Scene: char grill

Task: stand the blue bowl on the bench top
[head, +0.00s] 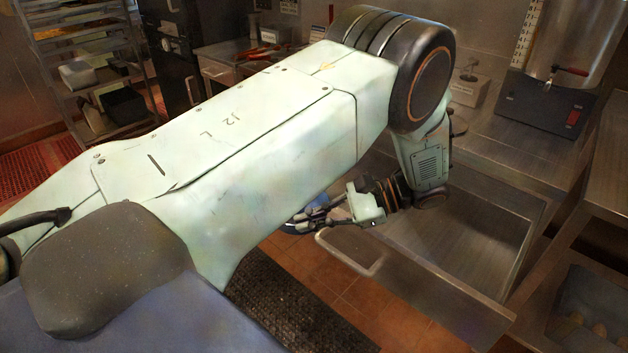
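My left gripper (325,213) is at the end of my large pale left arm, which crosses the view and bends down at the elbow. Its fingers point left. A small piece of the blue bowl (292,229) shows at the fingertips; my arm hides most of it. The bowl appears gripped, off any surface, left of the steel front edge and above the floor. The steel bench top (530,160) lies to the right, beyond the gripper. My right gripper is not in view.
A steel basin or open drawer (410,285) lies just right of the gripper. A dispenser (550,110) and a small box (478,93) stand at the back right. A dark mat (290,305) lies on the tiled floor. A tray rack (85,60) stands at the far left.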

